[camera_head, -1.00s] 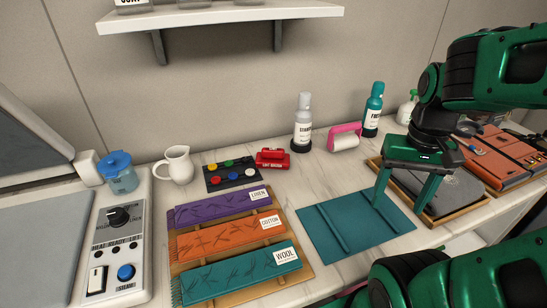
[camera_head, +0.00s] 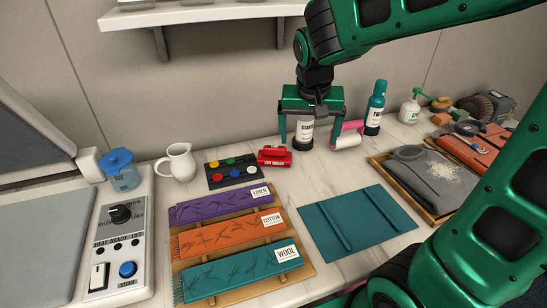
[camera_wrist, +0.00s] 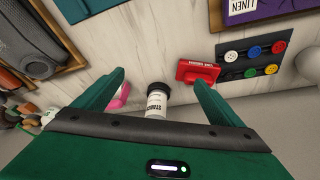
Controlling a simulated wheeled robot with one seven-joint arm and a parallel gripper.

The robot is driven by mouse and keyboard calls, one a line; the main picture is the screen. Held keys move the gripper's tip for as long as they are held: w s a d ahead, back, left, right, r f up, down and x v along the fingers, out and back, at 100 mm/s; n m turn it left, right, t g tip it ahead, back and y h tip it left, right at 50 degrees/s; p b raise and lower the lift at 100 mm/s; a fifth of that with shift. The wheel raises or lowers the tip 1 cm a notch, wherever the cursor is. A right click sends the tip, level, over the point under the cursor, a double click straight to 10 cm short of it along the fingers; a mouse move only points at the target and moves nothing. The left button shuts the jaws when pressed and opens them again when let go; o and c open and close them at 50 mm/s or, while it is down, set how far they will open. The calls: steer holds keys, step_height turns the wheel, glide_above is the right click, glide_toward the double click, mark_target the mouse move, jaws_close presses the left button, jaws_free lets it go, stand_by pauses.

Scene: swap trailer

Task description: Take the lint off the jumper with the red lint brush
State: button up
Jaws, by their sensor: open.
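The red lint brush (camera_head: 274,156) lies on the counter beside the button card; it also shows in the wrist view (camera_wrist: 197,73), right of centre. The grey jumper (camera_head: 424,174) lies folded in a wooden tray (camera_head: 396,186) on the right, with a pale patch of lint (camera_head: 446,174) on it. My gripper (camera_head: 311,143) is open and empty, above the counter at the back. In the head view its fingers stand either side of the starch bottle (camera_head: 305,132). The wrist view shows this bottle (camera_wrist: 157,101) between and beyond the fingertips; I cannot tell how near it is.
A pink-handled lint roller (camera_head: 346,138) and a teal spray bottle (camera_head: 375,108) stand right of the gripper. A white jug (camera_head: 178,163) and a button card (camera_head: 231,172) are left. A teal folding board (camera_head: 356,222) and a cloth rack (camera_head: 303,270) lie in front. A shelf (camera_head: 205,15) hangs above.

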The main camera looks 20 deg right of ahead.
steer(key=t, duration=0.1)
glide_toward(275, 147)
steer(key=x, duration=1.1)
steer(key=shift+f, duration=0.15)
steer(key=c, duration=1)
steer(key=shift+o, duration=0.2)
